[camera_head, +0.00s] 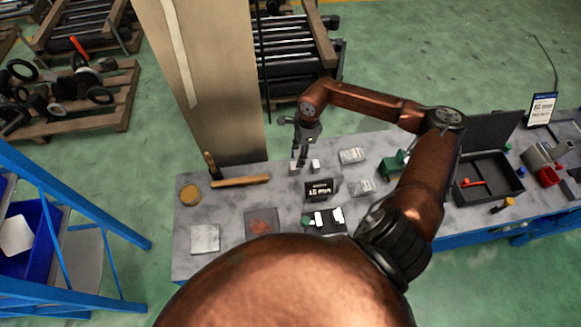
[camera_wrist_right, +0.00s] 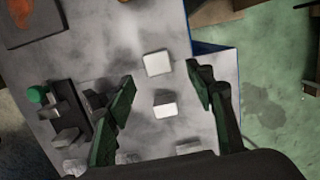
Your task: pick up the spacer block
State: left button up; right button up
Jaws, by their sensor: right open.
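Two small pale blocks stand side by side on the grey bench; I cannot tell for sure which is the spacer block. One block (camera_head: 315,164) shows in the right wrist view (camera_wrist_right: 165,104) between my fingers in the picture. The other block (camera_head: 294,169) shows higher in that view (camera_wrist_right: 157,63), near the fingertips. My right gripper (camera_head: 301,158) is open and empty, pointing down above the blocks; its two dark green fingers are spread wide in the wrist view (camera_wrist_right: 160,80). My left gripper is not in view.
A black labelled box (camera_head: 320,188) stands just nearer me. Silvery packets (camera_head: 352,155) lie to the right, with a black open case (camera_head: 487,178) farther right. A wooden-handled brush (camera_head: 240,181) and a stained plate (camera_head: 262,222) lie left. A pillar (camera_head: 215,120) rises behind the bench.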

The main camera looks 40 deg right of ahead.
aim_at(295, 164)
jog(key=shift+w+a+f, duration=0.15)
jog(key=shift+w+f, duration=0.05)
jog(key=shift+f, duration=0.65)
jog(key=shift+s+a+f+p, duration=0.15)
jog(key=shift+f+p, duration=0.25)
jog(key=shift+f, duration=0.4)
jog(key=f, duration=0.2)
jog(key=f+p, duration=0.1)
jog(key=shift+a+f, duration=0.2)
jog(key=shift+a, duration=0.05)
jog(key=shift+f, duration=0.55)
jog(key=shift+c, duration=0.6)
jog(key=shift+c, duration=0.7)
grip_shut()
